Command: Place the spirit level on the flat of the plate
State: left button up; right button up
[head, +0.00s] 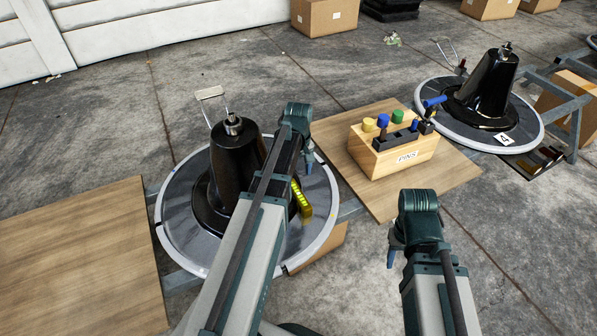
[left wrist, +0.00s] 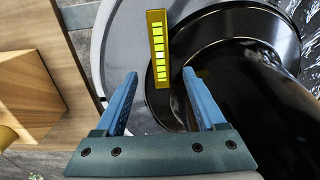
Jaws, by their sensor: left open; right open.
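The yellow spirit level (head: 305,205), with bright yellow-green segments, is at the right side of the near round plate (head: 178,235), by the foot of the black cone (head: 232,165). In the left wrist view the level (left wrist: 157,45) overlaps the cone's foot ring and the grey plate (left wrist: 122,35); I cannot tell whether it lies flat or leans. My left gripper (left wrist: 160,74) is open, and the level's lower end appears between its fingertips, not clamped. In the head view my left gripper (head: 310,166) is mostly hidden by its arm. My right gripper (head: 390,258) is open and empty, off to the right.
A wooden pin box (head: 405,158) stands on a board (head: 455,172) right of the plate. A second plate with a black cone (head: 487,90) is at upper right. A wooden board (head: 70,260) lies at left. Cardboard boxes (head: 322,15) stand at the back.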

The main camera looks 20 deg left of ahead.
pick_arm(q)
jog(key=s+d+m, duration=0.7)
jog(key=s+d, duration=0.1)
jog(key=d, duration=0.3)
jog(key=s+d+m+y, duration=0.1)
jog(key=s+d+m, duration=0.6)
jog(key=d, duration=0.5)
jog(key=shift+s+d, duration=0.25)
jog(key=shift+s, duration=0.75)
jog(key=shift+o, duration=0.3)
jog(key=shift+r, duration=0.1)
